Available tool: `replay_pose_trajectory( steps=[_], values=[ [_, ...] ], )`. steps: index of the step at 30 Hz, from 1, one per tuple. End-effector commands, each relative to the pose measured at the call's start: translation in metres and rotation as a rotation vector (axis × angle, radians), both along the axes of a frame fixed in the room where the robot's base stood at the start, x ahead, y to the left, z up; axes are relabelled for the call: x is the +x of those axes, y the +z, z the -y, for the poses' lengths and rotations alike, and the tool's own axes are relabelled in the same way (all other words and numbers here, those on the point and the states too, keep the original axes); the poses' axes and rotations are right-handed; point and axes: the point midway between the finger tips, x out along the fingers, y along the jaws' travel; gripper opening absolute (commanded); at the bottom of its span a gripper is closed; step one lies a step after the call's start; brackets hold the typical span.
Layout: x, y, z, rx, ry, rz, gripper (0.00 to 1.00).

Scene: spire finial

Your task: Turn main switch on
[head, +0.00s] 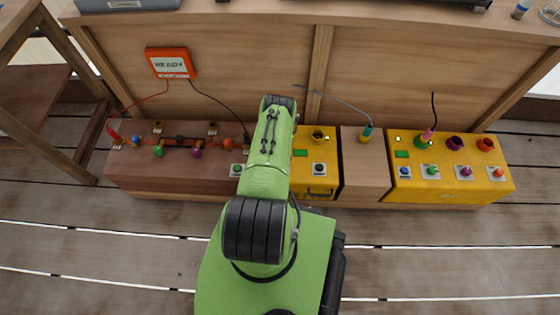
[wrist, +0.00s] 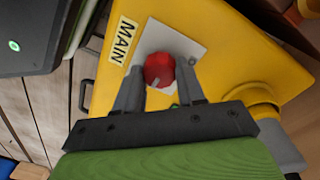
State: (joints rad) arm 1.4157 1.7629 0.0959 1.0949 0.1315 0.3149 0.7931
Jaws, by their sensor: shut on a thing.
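The main switch is a red knob (wrist: 158,70) on a white plate (wrist: 188,42), beside a yellow label reading MAIN (wrist: 123,40). It sits on a yellow box (wrist: 232,60). In the wrist view, my gripper (wrist: 160,82) has one finger on each side of the knob and is shut on it. In the head view, the yellow box (head: 325,182) is partly behind my arm, and the gripper and red knob are hidden there.
Left of my arm is a brown box (head: 130,170) with several coloured knobs. An orange READY panel (head: 170,63) is wired above it. To the right are a plain wooden block (head: 365,180) and a second yellow box (head: 450,190) with several buttons. The right floor is clear.

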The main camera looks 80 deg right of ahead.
Motion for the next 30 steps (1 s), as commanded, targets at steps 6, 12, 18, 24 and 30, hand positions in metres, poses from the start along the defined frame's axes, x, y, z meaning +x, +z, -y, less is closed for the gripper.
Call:
replay_pose_trajectory(
  steps=[6, 12, 18, 24, 30],
  values=[
    [0.000, 0.000, 0.001, -0.002, 0.000, -0.001, 0.53],
    [0.000, 0.000, 0.000, -0.001, 0.001, -0.001, 0.64],
    [0.000, 0.006, 0.001, -0.001, 0.001, 0.000, 0.64],
    [0.002, 0.055, 0.003, -0.003, 0.002, 0.000, 0.64],
    [0.004, 0.112, 0.004, -0.003, 0.001, 0.000, 0.64]
  ],
)
